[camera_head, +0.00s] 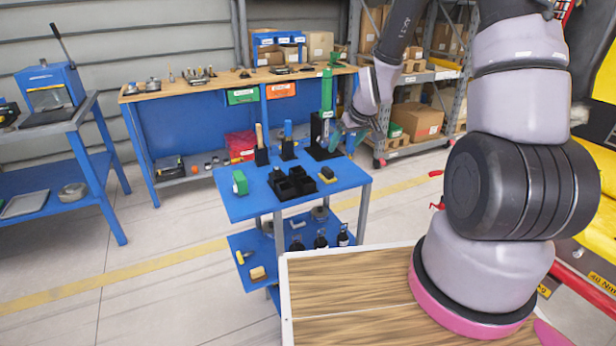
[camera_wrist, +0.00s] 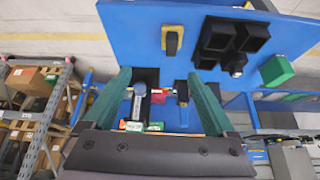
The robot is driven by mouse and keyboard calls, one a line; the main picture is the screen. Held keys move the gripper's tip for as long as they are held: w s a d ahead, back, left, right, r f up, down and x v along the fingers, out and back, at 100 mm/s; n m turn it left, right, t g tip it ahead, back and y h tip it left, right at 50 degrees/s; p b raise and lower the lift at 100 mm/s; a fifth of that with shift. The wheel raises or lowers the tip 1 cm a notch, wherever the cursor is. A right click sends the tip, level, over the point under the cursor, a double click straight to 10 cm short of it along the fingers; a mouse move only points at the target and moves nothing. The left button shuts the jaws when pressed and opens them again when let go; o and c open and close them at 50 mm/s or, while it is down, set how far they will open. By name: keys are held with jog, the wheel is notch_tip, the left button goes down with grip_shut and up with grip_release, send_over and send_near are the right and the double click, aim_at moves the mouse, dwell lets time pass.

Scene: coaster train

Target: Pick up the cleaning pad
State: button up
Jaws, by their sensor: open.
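A small black-and-yellow block (camera_head: 327,174), which looks like the cleaning pad, lies on the blue top of the cart (camera_head: 236,208), near its right edge. It also shows in the wrist view (camera_wrist: 172,40), at upper middle, beyond my fingertips. A green block (camera_head: 240,182) lies near the cart's left edge and shows at right in the wrist view (camera_wrist: 276,70); I cannot tell for certain which block is the pad. My gripper (camera_head: 350,138) is open with nothing held, above the cart's back right corner. Its two green fingers (camera_wrist: 158,78) are spread apart and touch neither block.
Black square bins (camera_head: 292,184) stand mid-cart between the two blocks. Upright tools in black holders (camera_head: 261,156) line the back edge, with a tall holder (camera_head: 318,145) close to my gripper. A shelf rack (camera_head: 415,120) stands behind right. The cart's front left top is clear.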

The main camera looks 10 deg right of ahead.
send_over(328, 170)
jog(key=s, duration=0.2)
jog(key=shift+n, duration=0.3)
jog(key=f, duration=0.7)
jog(key=shift+s+d, duration=0.1)
jog(key=shift+d, duration=0.3)
jog(key=shift+x, duration=3.15)
jog(key=shift+s, duration=0.15)
grip_shut()
